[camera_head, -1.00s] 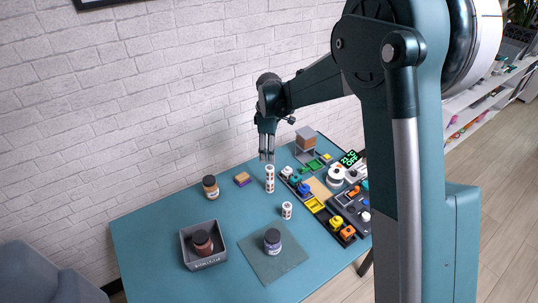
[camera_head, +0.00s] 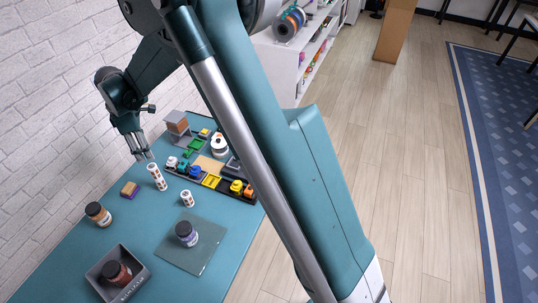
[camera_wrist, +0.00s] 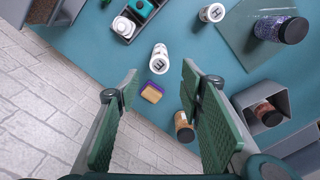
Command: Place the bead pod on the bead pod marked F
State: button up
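A tall white column with dark marks (camera_head: 156,178) stands upright on the blue table; it looks like one bead pod stacked on another. Its top shows in the wrist view (camera_wrist: 159,58) with a dark letter I cannot read surely. A shorter white bead pod (camera_head: 187,199) stands apart from it, and in the wrist view (camera_wrist: 212,12) its top letter looks like H. My gripper (camera_head: 143,157) is just above the column. In the wrist view my gripper (camera_wrist: 160,75) has its two green fingers wide apart, with nothing held between them.
A grey bin (camera_head: 135,291) holds a brown jar (camera_head: 117,274). Another jar (camera_head: 98,214) and a small tan-and-purple block (camera_head: 130,189) are to the left. Trays with coloured parts (camera_head: 211,181) line the back right.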

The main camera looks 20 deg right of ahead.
jog(key=s+d+r+m+t, duration=0.2)
jog(key=s+d+r+m, duration=0.2)
jog(key=s+d+r, duration=0.45)
jog(key=s+d+r+m+t, duration=0.1)
jog(key=s+d+r+m, duration=0.4)
jog(key=d+r, duration=0.7)
jog(key=s+d+f+m+t, duration=0.1)
jog(key=s+d+m, duration=0.3)
jog(key=s+d, duration=0.5)
jog(key=s+d+f+m+t, duration=0.2)
jog(key=s+d, duration=0.7)
jog(key=s, duration=0.5)
jog(key=m+t, duration=0.1)
jog(key=m, duration=0.1)
jog(key=shift+s+m, duration=0.4)
